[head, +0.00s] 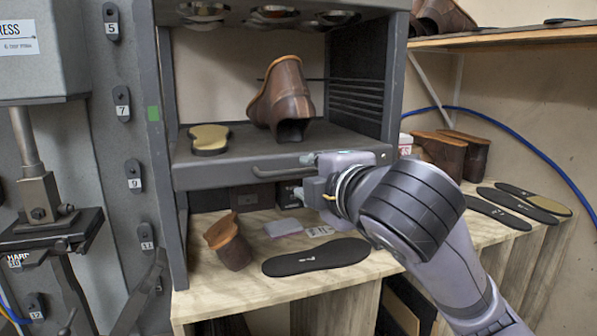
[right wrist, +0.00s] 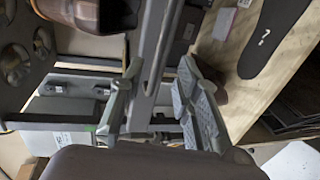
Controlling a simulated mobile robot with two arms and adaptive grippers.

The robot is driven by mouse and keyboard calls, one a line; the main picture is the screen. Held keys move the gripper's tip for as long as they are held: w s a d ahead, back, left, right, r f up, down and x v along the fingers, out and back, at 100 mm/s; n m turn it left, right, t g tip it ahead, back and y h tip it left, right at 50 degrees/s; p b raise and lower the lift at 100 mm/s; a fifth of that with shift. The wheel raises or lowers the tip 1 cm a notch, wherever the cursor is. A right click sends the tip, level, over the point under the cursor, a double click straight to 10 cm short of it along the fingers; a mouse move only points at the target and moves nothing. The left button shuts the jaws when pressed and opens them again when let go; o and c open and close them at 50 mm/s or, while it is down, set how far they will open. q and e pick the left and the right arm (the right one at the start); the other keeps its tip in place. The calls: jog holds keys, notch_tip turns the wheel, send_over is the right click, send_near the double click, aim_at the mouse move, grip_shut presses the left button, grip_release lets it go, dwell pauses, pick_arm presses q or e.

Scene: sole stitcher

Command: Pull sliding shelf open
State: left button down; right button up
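The sliding shelf (head: 225,177) is a dark grey tray in the grey rack. Its front face carries a curved bar handle (head: 272,173). A brown boot (head: 286,97) and a tan-and-black sole piece (head: 209,139) are on the shelf. My right gripper (head: 301,175) is at the right end of the handle, with one finger above and one below its level. In the right wrist view my right gripper (right wrist: 158,72) is open, with a grey bar between its fingers. I cannot tell whether the fingers touch the handle. My left gripper is not in view.
Below the shelf, a wooden table (head: 240,285) bears a brown boot piece (head: 229,243) and a black insole (head: 315,257). More boots (head: 452,152) and insoles (head: 497,208) lie to the right. A grey press machine (head: 45,150) stands on the left.

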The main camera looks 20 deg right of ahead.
aim_at(300, 172)
jog(key=p+x, duration=0.1)
jog(key=x, duration=0.5)
jog(key=shift+w, duration=0.3)
jog(key=shift+d, duration=0.1)
jog(key=shift+c, duration=0.6)
grip_shut()
